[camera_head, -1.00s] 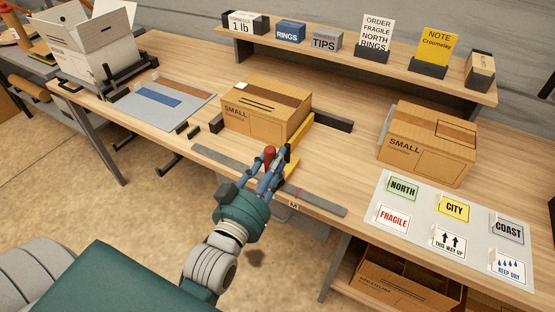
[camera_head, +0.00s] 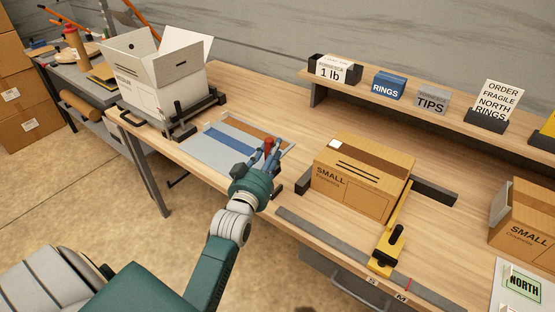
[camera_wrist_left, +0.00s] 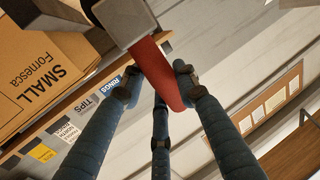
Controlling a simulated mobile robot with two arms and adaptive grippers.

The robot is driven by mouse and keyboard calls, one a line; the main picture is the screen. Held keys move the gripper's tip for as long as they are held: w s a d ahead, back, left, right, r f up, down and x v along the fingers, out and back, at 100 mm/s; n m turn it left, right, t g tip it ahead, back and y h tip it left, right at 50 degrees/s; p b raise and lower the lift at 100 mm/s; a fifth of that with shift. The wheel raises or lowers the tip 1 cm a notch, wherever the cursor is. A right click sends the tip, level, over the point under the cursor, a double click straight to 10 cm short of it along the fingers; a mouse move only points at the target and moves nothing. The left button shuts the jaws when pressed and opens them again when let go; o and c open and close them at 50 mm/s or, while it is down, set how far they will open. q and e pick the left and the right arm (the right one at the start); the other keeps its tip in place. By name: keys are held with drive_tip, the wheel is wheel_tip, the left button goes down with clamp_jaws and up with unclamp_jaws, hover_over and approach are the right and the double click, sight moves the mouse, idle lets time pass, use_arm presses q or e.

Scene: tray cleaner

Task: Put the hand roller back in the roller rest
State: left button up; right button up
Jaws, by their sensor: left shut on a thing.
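My left gripper (camera_head: 268,158) is shut on the hand roller's red handle (camera_head: 268,144), above the right end of the grey mat. In the left wrist view the red handle (camera_wrist_left: 160,72) lies between my blue fingers, with a grey block-like part (camera_wrist_left: 125,20) at its top end. A small dark block (camera_head: 303,184) stands on the bench between my gripper and the small carton; I cannot tell whether it belongs to the roller rest. My gripper and wrist hide the bench behind them. My right gripper is not in view.
The small carton (camera_head: 362,180) stands right of my gripper, beside a yellow stop with a black knob (camera_head: 390,245). A grey mat with a blue strip (camera_head: 205,150) lies to the left, before an open white box (camera_head: 155,85). A grey ruler (camera_head: 320,237) runs along the front edge.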

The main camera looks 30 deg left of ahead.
use_arm(q)
drive_tip(key=shift+w+a+r, duration=0.2)
drive_tip(key=shift+a, duration=0.25)
drive_tip(key=shift+d+r, duration=0.1)
drive_tip(key=shift+d, duration=0.15)
drive_tip(key=shift+a+p, duration=0.1)
drive_tip(key=shift+p, duration=0.25)
drive_tip(key=shift+f+b, duration=0.35)
drive_tip(key=shift+f, duration=0.1)
drive_tip(key=shift+s+f+b, duration=0.1)
drive_tip(key=shift+f+b, duration=0.4)
drive_tip(key=shift+f, duration=0.15)
wheel_tip(320, 180, down, 3)
drive_tip(key=shift+r+b, duration=0.2)
drive_tip(key=shift+b, duration=0.6)
drive_tip(key=shift+f+b, duration=0.4)
drive_tip(key=shift+f, duration=0.5)
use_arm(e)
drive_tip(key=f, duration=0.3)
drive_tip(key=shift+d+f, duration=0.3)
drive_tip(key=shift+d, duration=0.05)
use_arm(q)
drive_tip(key=shift+f, duration=0.25)
